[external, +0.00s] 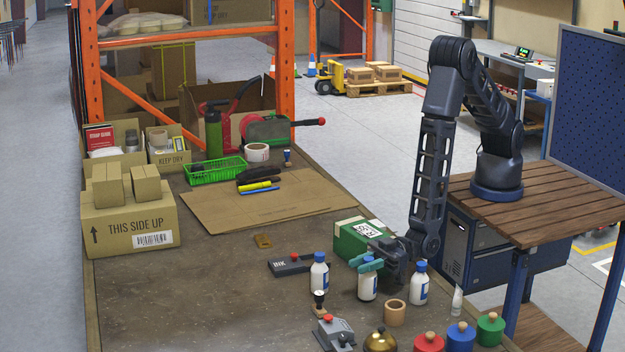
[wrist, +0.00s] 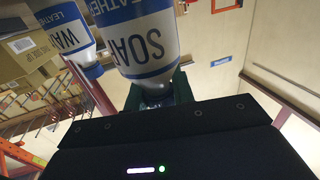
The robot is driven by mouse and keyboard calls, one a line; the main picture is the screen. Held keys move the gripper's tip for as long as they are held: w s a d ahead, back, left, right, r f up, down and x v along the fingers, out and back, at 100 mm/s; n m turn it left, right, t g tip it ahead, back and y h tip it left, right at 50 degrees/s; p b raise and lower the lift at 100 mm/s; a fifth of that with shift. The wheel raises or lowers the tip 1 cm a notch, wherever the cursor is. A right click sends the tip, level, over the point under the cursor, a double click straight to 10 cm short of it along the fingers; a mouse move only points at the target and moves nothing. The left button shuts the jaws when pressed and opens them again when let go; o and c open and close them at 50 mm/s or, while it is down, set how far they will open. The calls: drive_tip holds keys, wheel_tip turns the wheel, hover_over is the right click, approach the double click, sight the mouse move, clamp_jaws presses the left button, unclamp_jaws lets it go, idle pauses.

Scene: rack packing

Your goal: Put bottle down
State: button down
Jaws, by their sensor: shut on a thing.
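My gripper (external: 371,264) has teal fingers shut around the cap end of the middle white bottle (external: 368,286), which is upright. In the wrist view this bottle (wrist: 140,40) has a blue-and-white label reading SOAP and fills the top middle, its neck between the fingers. In the external view its base is at or very near the tabletop; I cannot tell whether it touches. A second white bottle with a blue cap (external: 319,275) stands to its left, and a third (external: 418,286) to its right. A bottle labelled WAX (wrist: 65,35) shows beside the held one in the wrist view.
A green box (external: 350,240) is just behind the gripper. A black INK box (external: 290,265), a tan ring (external: 395,313), a brass bell (external: 380,340) and knobbed red, blue and green pots (external: 460,337) are close by. The table's left front (external: 180,300) is clear.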

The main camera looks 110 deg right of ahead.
drive_tip(key=shift+f, duration=0.35)
drive_tip(key=shift+f, duration=0.1)
drive_tip(key=c, duration=1.2)
unclamp_jaws()
drive_tip(key=shift+s, duration=0.25)
drive_tip(key=v, duration=1.1)
drive_tip(key=shift+s+d, duration=0.2)
drive_tip(key=shift+s, duration=0.05)
